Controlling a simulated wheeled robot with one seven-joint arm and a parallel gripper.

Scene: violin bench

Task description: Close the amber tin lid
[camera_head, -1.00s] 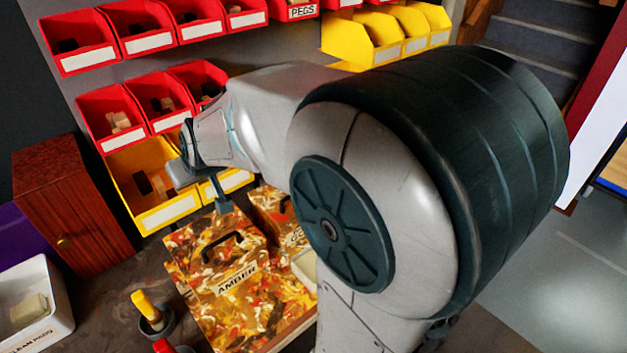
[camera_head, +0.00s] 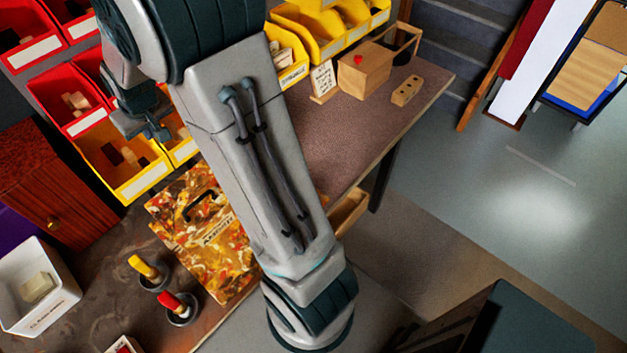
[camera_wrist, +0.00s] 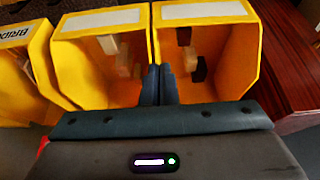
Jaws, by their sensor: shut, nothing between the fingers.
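The amber tin (camera_head: 220,250) has a marbled orange, brown and cream surface with an AMBER label and a dark handle. It sits on the bench in the head view, left of my arm, which hides its right side. Its lid (camera_head: 185,190) looks flat over the tin, but I cannot tell whether it is fully down. My gripper (camera_head: 162,132) is shut and empty, above and behind the tin, in front of the yellow bins. In the wrist view my gripper (camera_wrist: 160,70) shows both fingers together, pointing at the yellow bins; the tin is not in that view.
Yellow bins (camera_head: 135,180) and red bins (camera_head: 85,122) stand close behind my gripper. A wooden cabinet (camera_head: 60,200), a white tub (camera_head: 65,300) and two cups with yellow and red-handled tools (camera_head: 150,272) are at left. The bench's right part (camera_head: 350,140) has clear room.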

